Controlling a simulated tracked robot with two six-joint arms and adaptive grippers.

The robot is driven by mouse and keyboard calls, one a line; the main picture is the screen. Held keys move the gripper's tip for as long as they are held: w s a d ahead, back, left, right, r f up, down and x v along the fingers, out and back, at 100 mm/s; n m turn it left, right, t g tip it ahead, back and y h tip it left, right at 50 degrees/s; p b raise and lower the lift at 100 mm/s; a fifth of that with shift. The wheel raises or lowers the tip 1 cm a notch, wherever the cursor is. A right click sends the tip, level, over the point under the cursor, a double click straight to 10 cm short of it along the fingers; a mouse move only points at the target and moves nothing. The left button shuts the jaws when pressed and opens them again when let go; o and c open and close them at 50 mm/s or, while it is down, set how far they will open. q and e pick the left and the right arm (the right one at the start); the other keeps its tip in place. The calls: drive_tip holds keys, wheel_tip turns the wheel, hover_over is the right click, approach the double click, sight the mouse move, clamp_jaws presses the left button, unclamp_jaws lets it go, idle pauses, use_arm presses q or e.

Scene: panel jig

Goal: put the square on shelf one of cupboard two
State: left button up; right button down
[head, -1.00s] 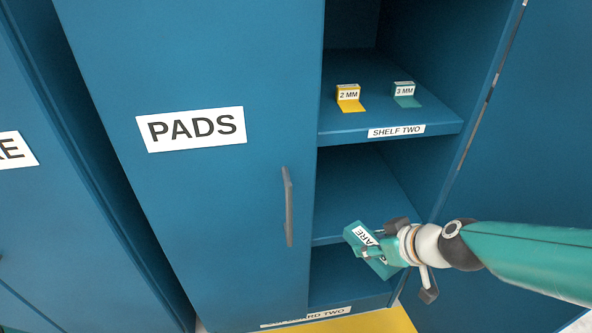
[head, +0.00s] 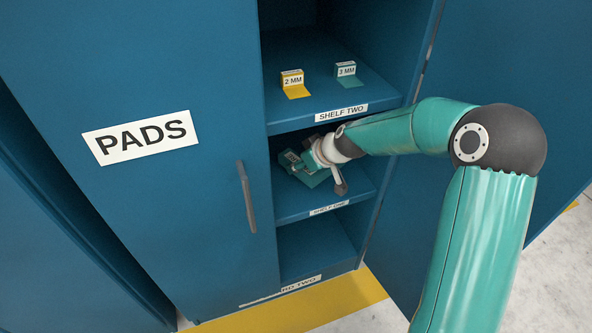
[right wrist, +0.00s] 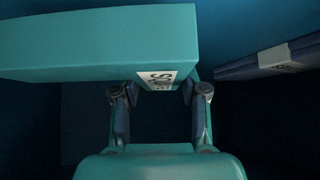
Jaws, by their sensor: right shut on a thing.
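My right gripper (head: 308,163) reaches into the open cupboard, into the space between the shelf two board above and the shelf one board (head: 300,204) below. It is shut on the teal square (head: 291,159), which is partly hidden by the gripper and wrist. The square also shows in the right wrist view (right wrist: 90,45), with part of its white label beside the fingers (right wrist: 160,100). I cannot tell whether the square touches the shelf one board. My left gripper is not in view.
Shelf two (head: 342,112) holds a yellow 2 MM piece (head: 293,84) and a teal 3 MM piece (head: 347,75). The closed door marked PADS (head: 140,137) is on the left, and an open door panel (head: 500,60) is on the right. The bottom compartment (head: 310,250) looks empty.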

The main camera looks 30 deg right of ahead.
drive_tip(key=shift+w+f+b, duration=0.1)
drive_tip(key=shift+f+b, duration=1.35)
drive_tip(key=shift+f, duration=0.35)
drive_tip(key=shift+r, duration=0.1)
drive_tip(key=c, duration=0.6)
unclamp_jaws()
drive_tip(key=shift+s+d+r, duration=0.1)
drive_tip(key=shift+s+r, duration=0.25)
drive_tip(key=shift+r, duration=0.05)
drive_tip(key=p+v, duration=0.3)
drive_tip(key=v, duration=0.8)
drive_tip(key=shift+s+f, duration=0.1)
